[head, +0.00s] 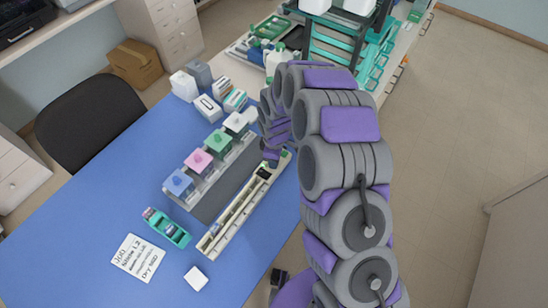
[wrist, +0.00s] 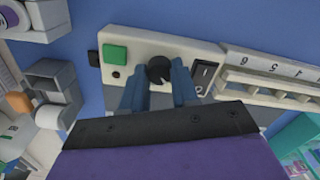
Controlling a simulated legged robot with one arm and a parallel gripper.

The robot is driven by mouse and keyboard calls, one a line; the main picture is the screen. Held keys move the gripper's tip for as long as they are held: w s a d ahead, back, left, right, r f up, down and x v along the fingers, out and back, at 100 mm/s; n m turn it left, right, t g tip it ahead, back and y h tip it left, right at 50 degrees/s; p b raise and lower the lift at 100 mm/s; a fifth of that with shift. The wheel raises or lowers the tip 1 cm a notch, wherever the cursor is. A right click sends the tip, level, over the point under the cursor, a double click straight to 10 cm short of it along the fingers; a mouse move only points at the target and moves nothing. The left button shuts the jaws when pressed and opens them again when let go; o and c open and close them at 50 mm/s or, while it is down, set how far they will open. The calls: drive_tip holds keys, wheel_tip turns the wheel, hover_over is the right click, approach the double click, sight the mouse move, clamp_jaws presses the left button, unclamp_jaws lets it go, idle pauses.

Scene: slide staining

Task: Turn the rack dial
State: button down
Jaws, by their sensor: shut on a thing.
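The long cream rack (head: 240,208) lies on the blue table, and its control end shows in the wrist view (wrist: 130,42). The round black dial (wrist: 159,69) sits on that end panel, between a green square button (wrist: 115,54) and a black rocker switch (wrist: 204,72). My gripper (wrist: 159,76) has its two blue fingers on either side of the dial, shut on it. In the head view my arm reaches down to the rack's far end and hides the gripper and the dial.
Several staining jars with coloured lids (head: 197,161) stand left of the rack. A teal slide holder (head: 167,228), a handwritten note (head: 135,257) and a white square (head: 196,278) lie near it. Boxes and bottles (head: 206,107) stand behind. The table's left part is clear.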

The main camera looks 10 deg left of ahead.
drive_tip(key=shift+w+n, duration=0.1)
drive_tip(key=shift+n, duration=0.5)
drive_tip(key=c, duration=0.8)
unclamp_jaws()
drive_tip(key=shift+c, duration=0.2)
wheel_tip(320, 180, up, 17)
drive_tip(key=shift+r+p, duration=0.15)
drive_tip(key=shift+p, duration=0.25)
